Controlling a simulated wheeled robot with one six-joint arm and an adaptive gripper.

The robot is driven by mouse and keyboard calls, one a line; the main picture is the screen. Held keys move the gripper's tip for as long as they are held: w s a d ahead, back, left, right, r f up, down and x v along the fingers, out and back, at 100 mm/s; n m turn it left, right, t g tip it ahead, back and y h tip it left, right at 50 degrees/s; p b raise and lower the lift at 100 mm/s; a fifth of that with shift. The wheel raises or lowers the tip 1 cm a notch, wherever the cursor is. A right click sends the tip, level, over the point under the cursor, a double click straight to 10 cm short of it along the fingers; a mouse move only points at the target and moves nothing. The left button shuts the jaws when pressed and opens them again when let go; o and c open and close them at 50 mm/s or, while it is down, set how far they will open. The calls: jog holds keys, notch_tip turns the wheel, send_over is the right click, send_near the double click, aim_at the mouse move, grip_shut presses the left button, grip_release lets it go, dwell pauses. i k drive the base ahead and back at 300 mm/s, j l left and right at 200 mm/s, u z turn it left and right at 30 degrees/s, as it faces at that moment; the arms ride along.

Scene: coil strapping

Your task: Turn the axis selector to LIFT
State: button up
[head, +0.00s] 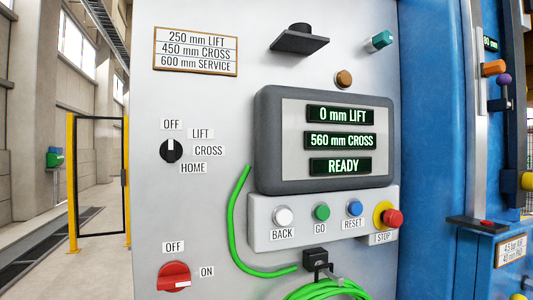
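The axis selector (171,152) is a small black round knob on the left part of the pale grey panel (210,110) in the head view. Its white pointer mark points up, toward the OFF label (171,125). The LIFT label (201,133) is to the upper right of the knob, CROSS (208,151) to its right, and HOME (193,168) below right. The display (340,139) reads 0 mm LIFT, 560 mm CROSS and READY. My gripper is not in view.
Below the selector is a red rotary switch (174,277) with its white mark toward ON. A button box (325,230) holds BACK, GO, RESET and a red STOP button (393,218). A green cable (233,225) hangs right of the selector. The panel around the selector is clear.

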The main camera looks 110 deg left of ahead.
aim_at(171, 151)
jog(key=z, duration=6.05)
jog(key=k+l+z, duration=0.1)
jog(key=z, duration=0.3)
jog(key=l+z, duration=0.1)
jog(key=z, duration=0.3)
jog(key=k+l+z, duration=0.1)
jog(key=z, duration=0.3)
jog(key=l+z, duration=0.2)
jog(key=z, duration=0.2)
jog(key=k+l, duration=0.1)
jog(key=l, duration=0.7)
jog(key=k+l, duration=0.1)
jog(key=l, duration=0.7)
jog(key=k+j, duration=0.3)
jog(key=k+z, duration=0.05)
